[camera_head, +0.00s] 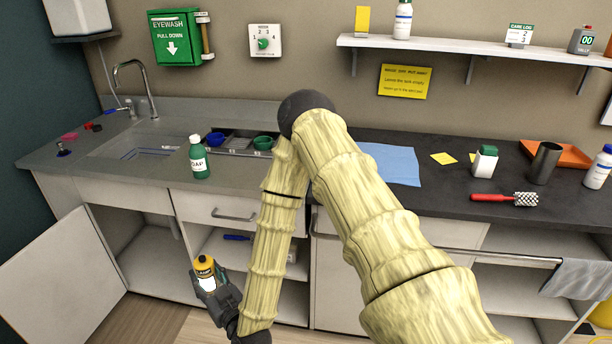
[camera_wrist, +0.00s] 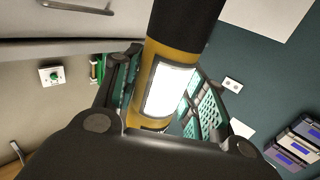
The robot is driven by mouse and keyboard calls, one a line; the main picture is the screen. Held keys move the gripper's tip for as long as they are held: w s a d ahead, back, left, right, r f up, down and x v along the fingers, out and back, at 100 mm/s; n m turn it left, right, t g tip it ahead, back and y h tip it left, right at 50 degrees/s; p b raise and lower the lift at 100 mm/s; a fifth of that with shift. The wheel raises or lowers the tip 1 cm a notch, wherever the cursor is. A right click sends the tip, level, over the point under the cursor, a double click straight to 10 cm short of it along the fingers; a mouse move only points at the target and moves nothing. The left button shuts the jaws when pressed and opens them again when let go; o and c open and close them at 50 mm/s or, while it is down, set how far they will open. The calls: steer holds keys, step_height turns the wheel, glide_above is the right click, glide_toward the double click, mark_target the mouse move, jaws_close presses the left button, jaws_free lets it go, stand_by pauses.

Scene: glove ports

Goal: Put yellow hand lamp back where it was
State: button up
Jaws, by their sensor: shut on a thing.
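The yellow hand lamp (camera_head: 204,267), with a black end and a white panel lettered "LAMP", is in my gripper (camera_head: 213,290) at the lower left of the head view. It is held low in front of the cabinets, below counter height. In the wrist view the lamp (camera_wrist: 155,103) stands between the teal-padded fingers, its black end toward the top and its bright white panel facing the camera. My gripper is shut around its body. The lamp's far side is hidden.
The sink cupboard (camera_head: 155,262) is open, its door (camera_head: 62,275) swung out left. Open shelves (camera_head: 262,250) hold a blue item (camera_head: 236,237). A brush (camera_head: 505,198) lies at right. My arm hides the middle.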

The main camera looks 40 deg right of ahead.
steer(key=w+d+r+m+h+p, duration=0.1)
steer(key=w+d+r+h, duration=0.1)
steer(key=w+d+r, duration=0.35)
steer(key=w+d+r+m+g+h, duration=0.1)
steer(key=w+d+r+m+h, duration=0.15)
steer(key=d+r, duration=0.6)
steer(key=w+d+r+m+h+p, duration=0.1)
steer(key=w+d+r+h, duration=0.25)
steer(key=r, duration=0.55)
steer(key=shift+y, duration=0.5)
steer(key=shift+w+d+f+p, duration=0.75)
steer(key=shift+d+f+p, duration=0.05)
steer(key=shift+d, duration=1.9)
steer(key=shift+w+d+f+p, duration=0.75)
steer(key=shift+d+f+p, duration=0.05)
steer(key=shift+d, duration=1.9)
steer(key=shift+w+d+f+p, duration=0.75)
steer(key=shift+d+f+p, duration=0.05)
steer(key=shift+d, duration=1.9)
steer(key=o, duration=1.1)
steer(key=shift+f, duration=0.1)
